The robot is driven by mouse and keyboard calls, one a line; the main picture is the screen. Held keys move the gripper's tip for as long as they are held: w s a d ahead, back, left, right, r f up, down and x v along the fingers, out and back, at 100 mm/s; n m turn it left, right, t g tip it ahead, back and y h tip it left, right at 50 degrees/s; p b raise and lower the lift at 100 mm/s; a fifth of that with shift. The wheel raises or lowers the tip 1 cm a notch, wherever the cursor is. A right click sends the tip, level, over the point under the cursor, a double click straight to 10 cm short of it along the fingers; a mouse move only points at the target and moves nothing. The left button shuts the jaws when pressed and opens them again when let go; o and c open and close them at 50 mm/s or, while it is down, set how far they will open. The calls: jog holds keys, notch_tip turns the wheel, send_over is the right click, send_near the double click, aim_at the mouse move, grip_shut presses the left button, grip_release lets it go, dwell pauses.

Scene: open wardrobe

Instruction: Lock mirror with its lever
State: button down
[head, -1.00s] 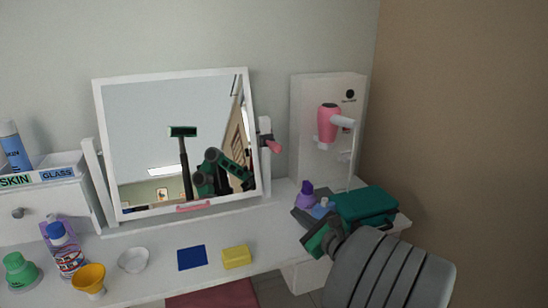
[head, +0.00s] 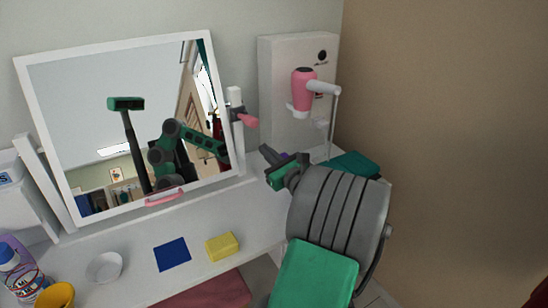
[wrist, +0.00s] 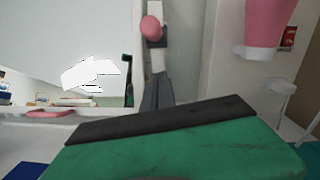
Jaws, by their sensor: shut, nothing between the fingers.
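The mirror (head: 85,90) has a white frame and stands tilted on the white dressing table between two posts. A pink handle (head: 165,197) is on its lower edge. The lever (head: 247,120) has a pink knob and sits on the right post; the knob also shows in the wrist view (wrist: 151,28). My gripper (head: 266,152) is shut and empty, below and slightly right of the lever in the head view. In the wrist view, the narrow dark fingers (wrist: 156,92) point up toward the lever, with a gap between tips and knob.
A pink hair dryer (head: 303,88) hangs on a white panel (head: 285,60) to the right. A teal case (head: 355,163) lies behind my arm. A yellow block (head: 222,246), a blue square (head: 172,254), a white bowl (head: 104,267) and a yellow cup (head: 55,296) stand in front of the mirror.

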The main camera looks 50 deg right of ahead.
aim_at(247, 120)
jog(key=w+r, duration=0.4)
jog(key=shift+d+p, duration=0.15)
jog(key=shift+p, duration=0.15)
jog(key=shift+r+p, duration=0.2)
jog(key=shift+p, duration=0.15)
